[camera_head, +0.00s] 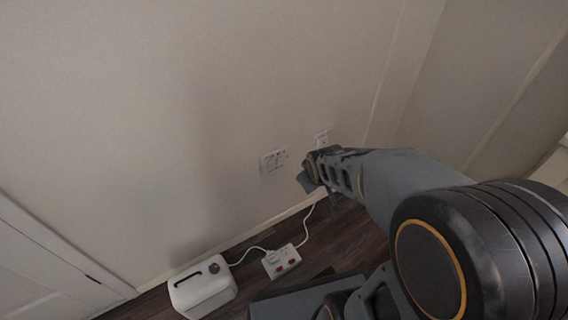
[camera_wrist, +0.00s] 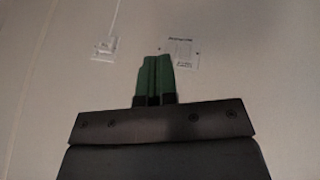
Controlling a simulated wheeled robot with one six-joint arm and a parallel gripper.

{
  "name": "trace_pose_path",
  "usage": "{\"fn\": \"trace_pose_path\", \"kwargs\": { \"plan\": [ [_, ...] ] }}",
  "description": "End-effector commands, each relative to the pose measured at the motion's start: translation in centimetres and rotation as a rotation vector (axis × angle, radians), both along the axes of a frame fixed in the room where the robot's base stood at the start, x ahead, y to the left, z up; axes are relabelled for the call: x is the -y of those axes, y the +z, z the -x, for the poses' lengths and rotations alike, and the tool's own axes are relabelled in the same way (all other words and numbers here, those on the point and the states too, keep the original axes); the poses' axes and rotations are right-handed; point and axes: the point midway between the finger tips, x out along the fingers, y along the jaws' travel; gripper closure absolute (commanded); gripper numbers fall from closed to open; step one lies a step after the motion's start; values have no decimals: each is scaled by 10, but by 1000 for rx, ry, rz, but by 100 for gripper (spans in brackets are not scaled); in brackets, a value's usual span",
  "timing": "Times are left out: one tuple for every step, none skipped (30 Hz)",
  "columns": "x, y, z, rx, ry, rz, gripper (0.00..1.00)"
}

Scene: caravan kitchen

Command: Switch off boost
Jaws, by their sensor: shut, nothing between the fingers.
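A white wall panel (camera_head: 273,160) is on the wall left of my gripper (camera_head: 305,181) in the head view. In the wrist view this panel (camera_wrist: 184,53) appears to the right of the fingertips, with small print and rows of marks too small to read. I cannot tell which control is boost or how it is set. In the wrist view my gripper (camera_wrist: 155,62) has its green fingers together, empty, pointing at the wall between the two plates. Whether the tips touch the wall is unclear.
A smaller white wall plate (camera_head: 321,137) is right of the panel; it also shows in the wrist view (camera_wrist: 104,46). A power strip (camera_head: 281,261) with red switches, white cables and a white box (camera_head: 202,287) are on the dark floor by the wall. A white door (camera_head: 45,265) is at left.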

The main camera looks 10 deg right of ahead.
Motion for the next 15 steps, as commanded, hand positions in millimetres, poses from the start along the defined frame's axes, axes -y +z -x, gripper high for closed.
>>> {"fn": "trace_pose_path", "kwargs": {
  "plan": [
    [8,-15,-22,45,88,60,100],
    [12,-22,-35,86,152,100,100],
    [15,-32,-52,141,238,146,100],
    [19,-39,-63,185,291,192,100],
    [21,-47,-74,228,350,236,100],
    [22,-57,-86,285,432,289,100],
    [23,-65,-94,330,492,328,100],
    [23,-73,-100,377,549,367,100],
    [22,-83,-107,438,619,414,100],
    [21,-90,-111,486,667,449,100],
    [19,-97,-114,534,710,483,100],
    [17,-105,-115,598,761,526,100],
    [16,-111,-115,644,793,557,100],
    [14,-116,-115,692,819,587,100],
    [12,-123,-113,752,849,625,100]
  ]
}}
